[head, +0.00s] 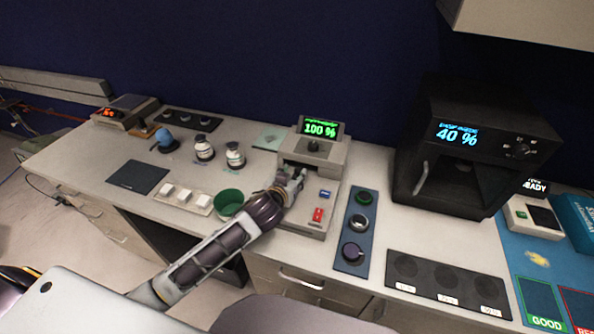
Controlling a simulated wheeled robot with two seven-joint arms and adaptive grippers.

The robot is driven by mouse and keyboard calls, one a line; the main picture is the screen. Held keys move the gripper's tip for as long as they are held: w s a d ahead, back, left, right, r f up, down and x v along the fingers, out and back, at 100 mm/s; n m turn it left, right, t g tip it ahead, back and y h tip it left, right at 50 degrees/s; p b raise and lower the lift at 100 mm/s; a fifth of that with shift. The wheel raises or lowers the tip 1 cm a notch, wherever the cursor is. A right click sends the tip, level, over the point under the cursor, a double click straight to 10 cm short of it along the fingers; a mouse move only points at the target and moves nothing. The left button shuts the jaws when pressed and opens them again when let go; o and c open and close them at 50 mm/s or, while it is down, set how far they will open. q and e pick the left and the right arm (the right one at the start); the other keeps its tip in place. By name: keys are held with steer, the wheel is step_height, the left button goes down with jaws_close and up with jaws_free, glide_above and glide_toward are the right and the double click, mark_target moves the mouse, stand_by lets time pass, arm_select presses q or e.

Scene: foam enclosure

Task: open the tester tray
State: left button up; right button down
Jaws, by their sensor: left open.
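The tester (330,155) is a light grey box near the middle of the counter, with a green "100 %" display on top. A dark knob or round part sits in its recess below the display. Red and blue buttons are on its lower front panel. My left gripper (296,180) is at the tester's front left, close to the recess, with open jaws. I cannot tell whether it touches the tester. The gripper hides part of the tester's front left, and the tray is hard to make out there. My right gripper is not in view.
A blue strip with several round pieces (357,224) lies right of the tester. A black oven-like machine (460,150) showing "40 %" stands further right.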

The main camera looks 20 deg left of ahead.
mark_target(298, 170)
arm_select(q)
steer(key=shift+p+x, duration=0.3)
steer(key=shift+x, duration=2.05)
steer(key=shift+c, duration=0.4)
jaws_close()
